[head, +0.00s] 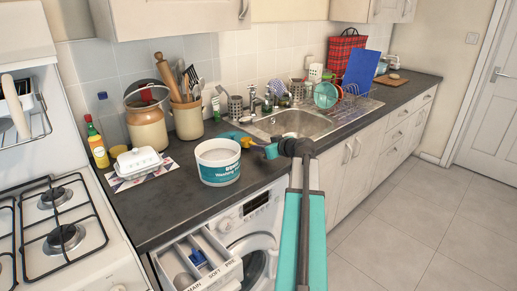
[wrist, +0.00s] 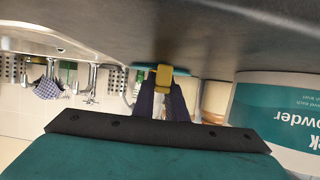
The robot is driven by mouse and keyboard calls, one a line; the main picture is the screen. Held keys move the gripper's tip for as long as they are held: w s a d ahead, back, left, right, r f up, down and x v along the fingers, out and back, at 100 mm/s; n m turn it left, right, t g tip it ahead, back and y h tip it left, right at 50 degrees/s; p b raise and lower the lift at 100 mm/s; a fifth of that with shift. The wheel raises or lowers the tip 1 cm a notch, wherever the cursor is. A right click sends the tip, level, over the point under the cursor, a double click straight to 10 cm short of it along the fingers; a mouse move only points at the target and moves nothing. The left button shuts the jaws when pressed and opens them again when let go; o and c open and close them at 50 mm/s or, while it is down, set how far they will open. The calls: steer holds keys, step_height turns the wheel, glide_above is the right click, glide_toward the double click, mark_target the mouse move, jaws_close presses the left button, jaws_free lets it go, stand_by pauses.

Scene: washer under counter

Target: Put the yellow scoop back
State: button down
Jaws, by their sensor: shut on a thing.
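The yellow scoop (head: 246,142) shows as a small yellow patch just right of the washing powder tub's rim in the head view. My gripper (head: 257,147) is shut on it. In the wrist view the yellow scoop (wrist: 163,76) sits between the dark fingertips, and only a small part of it shows. The white tub (head: 218,173) with a teal label stands upright on the counter, its top open. The tub (wrist: 285,110) also shows at the right of the wrist view, apart from my fingers. I cannot tell whether the scoop holds powder.
The washer's detergent drawer (head: 207,262) is pulled out below the counter. The sink (head: 300,124) lies behind my arm. A butter dish (head: 138,162), a sauce bottle (head: 97,146) and a utensil crock (head: 187,119) stand left and behind. The counter (head: 160,212) in front of the tub is clear.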

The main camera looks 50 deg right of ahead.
steer(key=shift+f, duration=0.1)
steer(key=c, duration=1.8)
jaws_free()
steer(key=shift+o, duration=0.2)
steer(key=shift+r+p, duration=0.25)
steer(key=shift+p, duration=0.05)
steer(key=shift+r+p, duration=0.55)
steer(key=shift+p, duration=0.25)
steer(key=b+v, duration=0.2)
steer(key=v, duration=1)
steer(key=shift+f, duration=0.2)
steer(key=shift+s, duration=0.15)
